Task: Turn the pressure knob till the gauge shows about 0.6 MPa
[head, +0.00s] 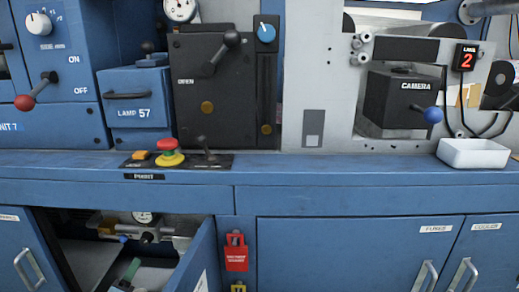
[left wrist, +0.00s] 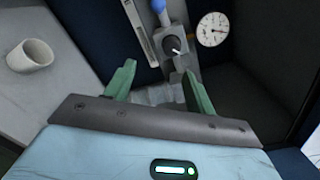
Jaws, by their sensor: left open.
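Inside the open lower-left cabinet, a round white pressure gauge (head: 143,217) sits at the back, with a dark pressure knob (head: 147,237) below it. In the left wrist view the gauge (left wrist: 212,29) shows a dark needle, but its scale is too small to read. The knob (left wrist: 172,45) there is dark with a white pointer mark. My left gripper (head: 127,273) is partly in view low in the cabinet. In the left wrist view its green fingers (left wrist: 159,72) are open and empty, with the knob ahead of them, apart from it. My right gripper is not in view.
A blue handle (left wrist: 155,5) stands beside the knob. The open cabinet door (head: 196,258) bounds the opening on the right, with a red lockout tag (head: 236,252) beyond it. A white cup (left wrist: 30,56) stands at left in the wrist view. The countertop (head: 330,167) lies above.

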